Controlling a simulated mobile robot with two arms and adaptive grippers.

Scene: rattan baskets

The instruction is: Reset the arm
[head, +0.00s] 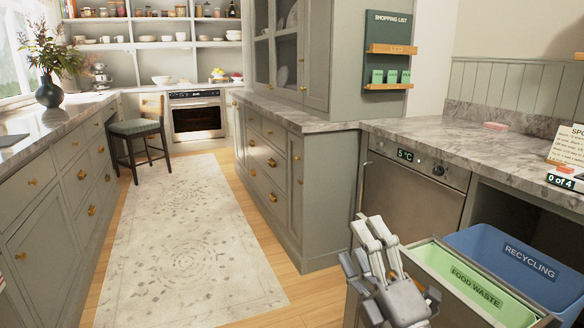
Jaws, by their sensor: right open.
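My right gripper (367,244) is at the lower middle right in the head view. Its grey fingers point up and away and stand apart with nothing between them. It is in front of the dishwasher-like steel appliance (418,190) and left of the open bin drawer. My left gripper is out of view. I see no rattan basket in this view.
The pulled-out drawer holds a green food waste bin (475,285) and a blue recycling bin (520,262), close to my right gripper. A marble counter (455,142) runs behind it. A rug (185,245) lies on clear floor; a stool (138,130) stands farther back.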

